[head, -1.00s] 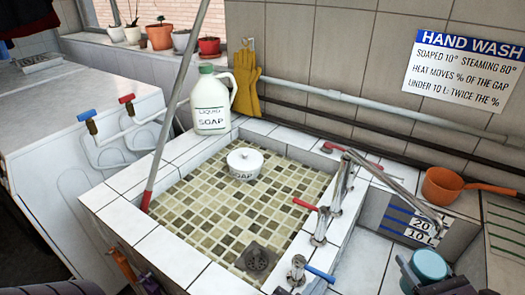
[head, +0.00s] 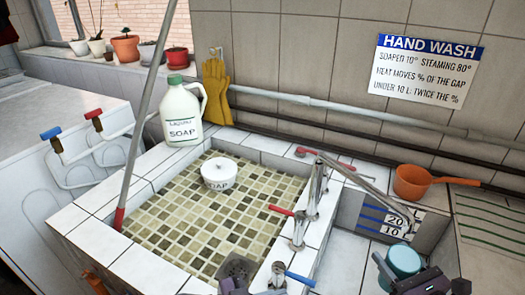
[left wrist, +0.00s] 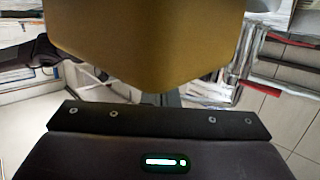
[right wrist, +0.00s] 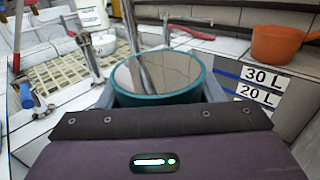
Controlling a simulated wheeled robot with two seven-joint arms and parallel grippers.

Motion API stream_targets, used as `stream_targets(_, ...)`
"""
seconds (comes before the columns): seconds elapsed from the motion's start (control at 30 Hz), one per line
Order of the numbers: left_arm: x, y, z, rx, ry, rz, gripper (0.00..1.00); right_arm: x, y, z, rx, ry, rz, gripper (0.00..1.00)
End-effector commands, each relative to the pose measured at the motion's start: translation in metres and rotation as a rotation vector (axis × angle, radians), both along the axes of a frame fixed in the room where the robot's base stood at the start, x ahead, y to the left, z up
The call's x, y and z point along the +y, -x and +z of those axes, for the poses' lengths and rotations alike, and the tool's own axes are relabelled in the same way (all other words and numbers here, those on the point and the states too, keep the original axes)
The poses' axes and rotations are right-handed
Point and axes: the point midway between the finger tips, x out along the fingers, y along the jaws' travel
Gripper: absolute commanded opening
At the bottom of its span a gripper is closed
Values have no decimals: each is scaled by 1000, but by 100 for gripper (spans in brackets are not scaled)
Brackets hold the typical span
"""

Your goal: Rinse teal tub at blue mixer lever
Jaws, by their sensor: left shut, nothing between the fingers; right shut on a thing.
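The teal tub (head: 403,262) is upright at the lower right of the head view, right of the sink's taps. My right gripper (head: 408,277) is shut on it; in the right wrist view the fingers flank the tub (right wrist: 160,98). Its inside looks grey and reflective; I cannot tell whether it holds water. The blue mixer lever (head: 300,279) is on the sink's near right edge, left of the tub and apart from it; it also shows in the right wrist view (right wrist: 25,95). My left gripper (left wrist: 170,98) is shut and empty, its tips mostly hidden behind a mustard-coloured block.
The tiled sink (head: 165,215) holds a white soap tub (head: 218,174). A red-lever tap (head: 281,210) and a long spout stand on its right rim. A soap jug (head: 182,115), a leaning pole (head: 147,110) and an orange dipper (head: 411,182) are nearby.

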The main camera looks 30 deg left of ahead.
Motion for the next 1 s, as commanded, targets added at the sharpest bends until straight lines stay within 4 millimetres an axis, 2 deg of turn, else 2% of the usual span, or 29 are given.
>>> stream_targets(0.33, 17, 1, 0, 7, -7, -243, 0, 0, 0, 2, -4, -2, 0, 34)
stream_targets(1.0, 98, 54, 18, 10, -1, -233, 0, 0, 0, 2, -4, -2, 0, 34)
